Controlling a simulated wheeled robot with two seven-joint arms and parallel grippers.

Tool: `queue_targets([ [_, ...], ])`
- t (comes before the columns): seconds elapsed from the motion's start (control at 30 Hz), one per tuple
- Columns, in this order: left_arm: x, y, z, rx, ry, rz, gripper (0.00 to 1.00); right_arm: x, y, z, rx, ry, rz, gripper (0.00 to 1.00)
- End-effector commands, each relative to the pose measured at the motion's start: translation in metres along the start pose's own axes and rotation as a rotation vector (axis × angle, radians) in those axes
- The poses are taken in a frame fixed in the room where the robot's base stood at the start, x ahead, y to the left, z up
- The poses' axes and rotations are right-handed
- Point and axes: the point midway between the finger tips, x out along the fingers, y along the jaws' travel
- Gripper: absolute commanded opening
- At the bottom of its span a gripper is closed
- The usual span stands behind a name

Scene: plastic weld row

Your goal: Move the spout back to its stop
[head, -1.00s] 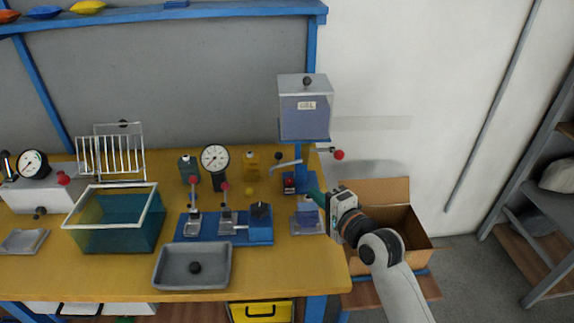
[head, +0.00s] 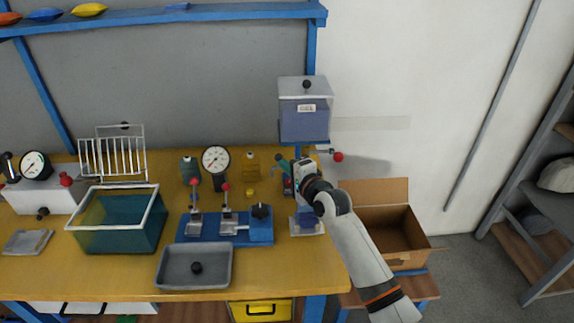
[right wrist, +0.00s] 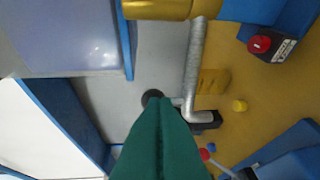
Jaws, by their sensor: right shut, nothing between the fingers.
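The gel dispenser's tank (head: 304,118) stands at the right end of the bench. Its spout (right wrist: 194,75) shows in the right wrist view as a grey pipe with a bend at its lower end. A black knob (right wrist: 151,97) sits on a short rod beside the bend. My right gripper (head: 284,165) is shut and empty in front of the dispenser. In the right wrist view its green fingertips (right wrist: 160,112) lie just below the knob; I cannot tell if they touch. In the head view my gripper hides most of the spout. The stop cannot be made out. My left gripper is not in view.
A red-ended lever (head: 337,157) sticks out right of the dispenser. A clear dish (head: 306,228) stands below it. A blue fixture (head: 260,234), a dial gauge (head: 215,160) and a yellow bottle (head: 250,165) are to the left. An open carton (head: 410,258) is at the right.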

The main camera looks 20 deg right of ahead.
Motion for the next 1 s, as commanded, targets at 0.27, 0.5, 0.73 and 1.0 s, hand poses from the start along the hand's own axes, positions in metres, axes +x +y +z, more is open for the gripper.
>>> queue_targets([
  [0.27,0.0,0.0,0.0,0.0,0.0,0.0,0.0,0.001,0.0,0.0,0.0,0.0,0.0,0.0],
  [0.5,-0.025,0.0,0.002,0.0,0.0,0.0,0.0,0.001,0.008,-0.002,0.016,-0.059,0.003,0.0],
  [0.73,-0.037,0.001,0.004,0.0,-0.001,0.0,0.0,0.015,0.003,-0.003,0.015,-0.102,-0.001,0.0],
  [1.0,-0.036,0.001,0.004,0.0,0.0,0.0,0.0,0.017,0.002,-0.003,0.012,-0.101,0.0,0.0],
])
